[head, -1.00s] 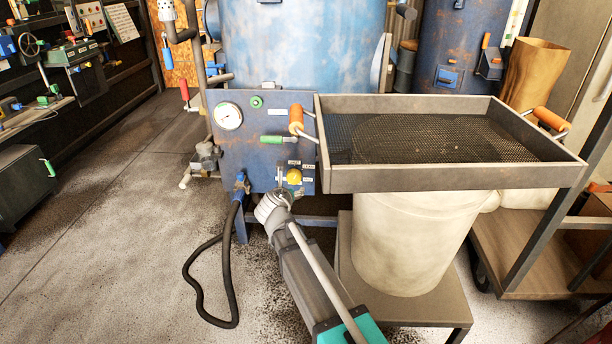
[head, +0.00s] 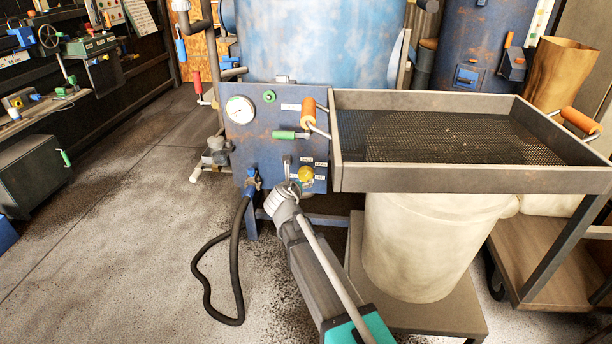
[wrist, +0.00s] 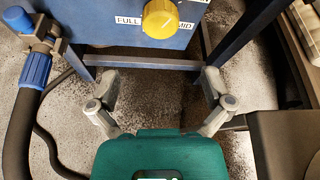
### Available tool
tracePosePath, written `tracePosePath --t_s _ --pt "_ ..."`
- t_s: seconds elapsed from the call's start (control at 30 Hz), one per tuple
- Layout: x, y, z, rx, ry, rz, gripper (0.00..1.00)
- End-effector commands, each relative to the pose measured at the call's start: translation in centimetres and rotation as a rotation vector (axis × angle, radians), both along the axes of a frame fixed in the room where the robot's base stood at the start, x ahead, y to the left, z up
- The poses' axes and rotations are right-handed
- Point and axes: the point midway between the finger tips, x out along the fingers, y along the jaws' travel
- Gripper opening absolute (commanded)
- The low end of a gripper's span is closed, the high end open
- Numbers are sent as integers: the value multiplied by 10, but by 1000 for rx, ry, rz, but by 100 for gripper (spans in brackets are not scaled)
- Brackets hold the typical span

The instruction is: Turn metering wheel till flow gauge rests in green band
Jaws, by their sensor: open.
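A yellow knob with labels around it, which appears to be the metering wheel, is low on the blue panel (head: 265,140) in the head view (head: 306,174). In the wrist view the yellow knob (wrist: 160,18) is at the top, with "FULL" and "MID" labels beside it. A white round gauge (head: 240,110) is at the panel's upper left; its green band and needle are too small to read. My gripper (wrist: 160,80) is open and empty, its fingers apart below the knob in the picture and not around it. In the head view its fingertips are hard to make out.
A black hose (head: 235,260) hangs from a blue fitting left of the knob. A mesh tray (head: 450,181) with orange handles juts out right of the panel, above a white bucket (head: 420,245). A green lever (head: 289,135) is above the knob. The floor at left is clear.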

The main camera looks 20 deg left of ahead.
Motion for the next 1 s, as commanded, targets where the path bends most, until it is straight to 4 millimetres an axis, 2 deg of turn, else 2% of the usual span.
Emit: tracePosePath --t_s 0.7,1.0 --pt "95 14 -40 2 1 -4 100" --pt "116 17 -48 0 0 -3 100"
